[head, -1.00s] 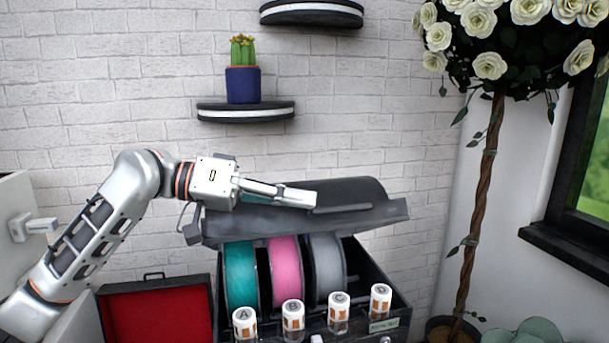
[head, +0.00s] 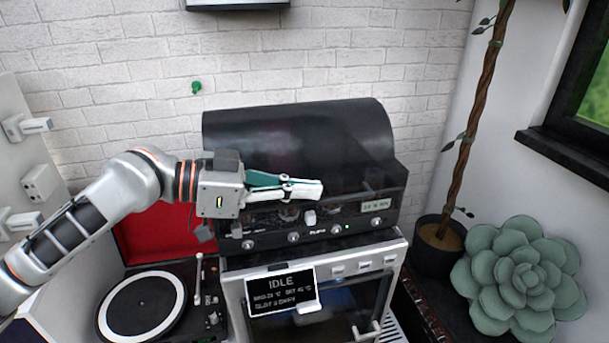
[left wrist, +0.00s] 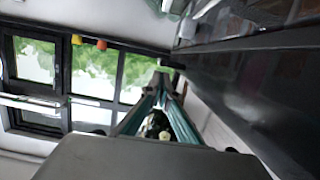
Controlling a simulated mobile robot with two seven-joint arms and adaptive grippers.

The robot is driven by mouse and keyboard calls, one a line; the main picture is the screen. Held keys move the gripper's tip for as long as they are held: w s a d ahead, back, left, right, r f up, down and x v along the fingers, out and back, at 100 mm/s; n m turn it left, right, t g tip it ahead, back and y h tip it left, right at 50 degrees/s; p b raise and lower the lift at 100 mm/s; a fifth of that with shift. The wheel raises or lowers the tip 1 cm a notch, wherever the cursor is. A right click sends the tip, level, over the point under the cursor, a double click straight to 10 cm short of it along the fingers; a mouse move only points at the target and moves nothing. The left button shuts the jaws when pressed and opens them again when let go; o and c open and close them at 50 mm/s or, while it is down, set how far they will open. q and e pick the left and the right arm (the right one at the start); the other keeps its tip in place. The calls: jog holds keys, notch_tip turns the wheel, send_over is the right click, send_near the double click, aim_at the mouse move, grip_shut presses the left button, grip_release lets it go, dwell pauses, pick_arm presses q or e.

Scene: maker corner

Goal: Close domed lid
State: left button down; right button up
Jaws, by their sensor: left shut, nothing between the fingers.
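The domed lid (head: 300,130) is dark, smoky and curved. In the head view it lies down over the spool box, and no gap shows along its front. The spools and white caps are now under or behind it, mostly hidden. My left gripper (head: 312,190) is shut and empty in front of the lid's lower front part; I cannot tell whether it touches. In the left wrist view the left gripper's fingers (left wrist: 160,105) point away, with a dark glossy surface, likely the lid (left wrist: 235,75), close on the right. My right gripper is not in view.
Below the box stands a machine with a screen reading IDLE (head: 284,290). A turntable (head: 142,305) with a raised red-lined lid (head: 150,235) is at left. A large succulent (head: 515,280) and a potted trunk (head: 440,245) stand at right. White wall fittings (head: 38,185) are at far left.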

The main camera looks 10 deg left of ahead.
pick_arm(q)
jog(key=shift+f, duration=0.2)
dwell(0.4)
jog(key=v, duration=1.2)
jog(key=shift+s, duration=0.15)
